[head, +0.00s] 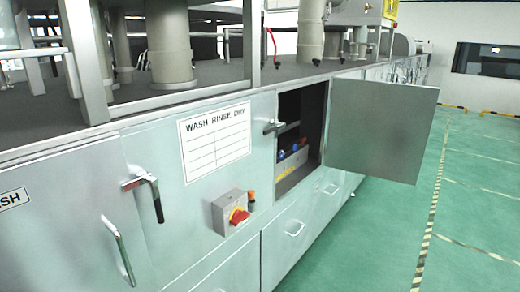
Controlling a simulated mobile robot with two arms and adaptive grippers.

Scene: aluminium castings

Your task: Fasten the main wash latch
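The wash latch (157,200) is on the left part of the grey machine front, with a black grip hanging down and slightly tilted. Its metal arm (130,184) points left across the seam of a door (60,240). A label ending in "SH" (14,199) is cut off at the left edge of the head view. The door has a long slanted metal handle (118,252) and looks closed or nearly so; I cannot tell whether it is fully flush. Neither of my grippers is in view.
A small side door (383,128) stands wide open to the right, beside an open compartment (299,150) and another small latch (272,126). Green floor (400,240) on the right is clear.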

